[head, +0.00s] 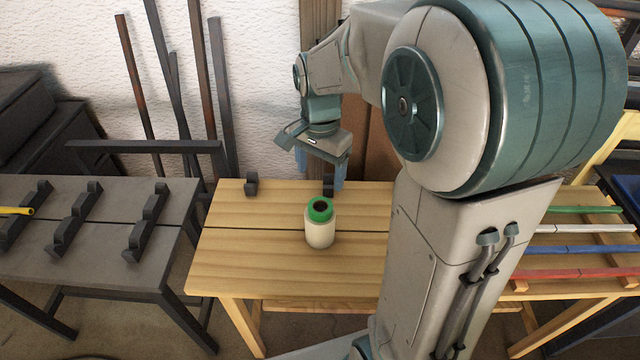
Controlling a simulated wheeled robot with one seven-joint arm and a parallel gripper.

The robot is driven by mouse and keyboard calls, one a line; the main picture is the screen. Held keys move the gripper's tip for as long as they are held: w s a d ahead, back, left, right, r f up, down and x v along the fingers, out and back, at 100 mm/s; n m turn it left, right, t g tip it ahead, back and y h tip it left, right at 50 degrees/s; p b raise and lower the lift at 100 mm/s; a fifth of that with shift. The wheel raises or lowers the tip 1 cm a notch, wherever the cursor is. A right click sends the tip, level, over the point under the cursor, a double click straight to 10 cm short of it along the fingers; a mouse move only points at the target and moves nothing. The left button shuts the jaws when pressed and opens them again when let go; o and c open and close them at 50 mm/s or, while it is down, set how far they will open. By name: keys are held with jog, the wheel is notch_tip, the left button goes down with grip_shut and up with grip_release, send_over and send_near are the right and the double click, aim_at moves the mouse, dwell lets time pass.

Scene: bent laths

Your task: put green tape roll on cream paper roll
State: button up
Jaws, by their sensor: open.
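The green tape roll (319,205) sits on top of the upright cream paper roll (320,233), near the middle of the light wooden table (250,265). The green roll looks level, with its dark hole facing up. My gripper (320,180) is above the back part of the table, behind the two rolls and apart from them. Its jaws are open, pointing down, with nothing seen between them.
Small dark blocks (251,184) stand at the table's back edge, one close to my gripper. A grey table with dark notched holders (147,222) and a yellow lath end is at left. Coloured laths (580,250) lie at right. The wooden table's left front is clear.

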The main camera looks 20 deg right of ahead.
jog(key=s+r+n+t, duration=0.1)
jog(key=s+n+t, duration=0.1)
jog(key=s+n, duration=0.8)
jog(key=shift+s+r+t, duration=0.2)
jog(key=shift+s+t, duration=0.1)
jog(key=shift+s, duration=1.55)
jog(key=shift+a, duration=0.1)
